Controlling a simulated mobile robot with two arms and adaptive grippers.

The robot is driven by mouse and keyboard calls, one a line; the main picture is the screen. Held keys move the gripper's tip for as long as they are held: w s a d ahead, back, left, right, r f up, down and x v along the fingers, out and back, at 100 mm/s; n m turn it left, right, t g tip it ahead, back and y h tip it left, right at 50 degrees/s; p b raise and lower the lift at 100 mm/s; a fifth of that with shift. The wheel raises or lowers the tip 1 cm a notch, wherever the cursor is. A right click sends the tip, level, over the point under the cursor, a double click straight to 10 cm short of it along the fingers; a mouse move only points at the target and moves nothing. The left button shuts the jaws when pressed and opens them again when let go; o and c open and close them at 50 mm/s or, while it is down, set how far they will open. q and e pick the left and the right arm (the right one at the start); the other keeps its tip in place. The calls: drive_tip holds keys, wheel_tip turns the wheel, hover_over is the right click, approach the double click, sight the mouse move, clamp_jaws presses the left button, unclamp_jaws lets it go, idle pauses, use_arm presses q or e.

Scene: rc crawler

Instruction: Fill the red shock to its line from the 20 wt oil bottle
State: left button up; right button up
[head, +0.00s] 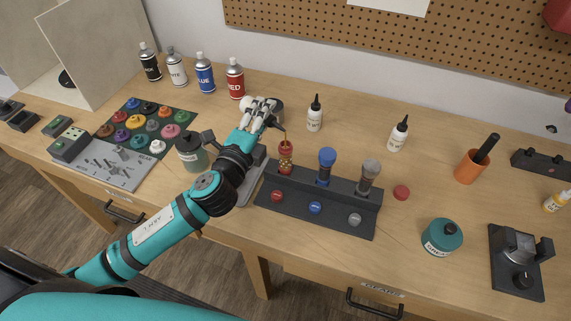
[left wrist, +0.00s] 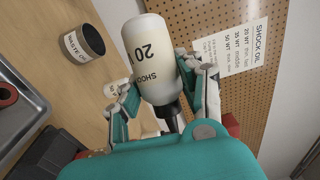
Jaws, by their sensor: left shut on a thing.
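My left gripper (head: 262,113) is shut on the white 20 wt shock oil bottle (left wrist: 151,58), which the left wrist view shows tipped with its dark nozzle down. In the head view the fingers mostly hide the bottle, and its nozzle points down toward the red shock (head: 286,158). A thin amber streak shows between the nozzle and the shock's top. The red shock stands upright in the left place of a dark stand (head: 335,221). Its fill line and oil level are too small to tell. My right gripper is not in view.
A blue shock (head: 326,163) and a grey shock (head: 369,174) stand right of the red one. Two more white bottles (head: 314,116) (head: 398,134) stand behind. A waste oil can (left wrist: 84,42) is near the gripper.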

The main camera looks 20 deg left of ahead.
use_arm(q)
drive_tip(key=shift+f+n+g+p, duration=0.4)
drive_tip(key=shift+f+n+p, duration=0.1)
drive_tip(key=shift+n+p, duration=0.45)
drive_tip(key=shift+f+n, duration=0.4)
drive_tip(key=shift+n, duration=0.05)
drive_tip(key=shift+r+p, duration=0.1)
drive_tip(key=shift+p, duration=0.4)
idle(2.5)
idle(0.4)
drive_tip(key=shift+s+d+n+g+p, duration=0.15)
drive_tip(key=shift+n+g+p, duration=0.3)
drive_tip(key=shift+p, duration=0.6)
drive_tip(key=shift+d+n+p, duration=0.15)
drive_tip(key=shift+n+p, duration=0.5)
drive_tip(key=shift+f+g+h, duration=0.25)
drive_tip(key=shift+f+h, duration=0.05)
drive_tip(key=shift+f, duration=0.1)
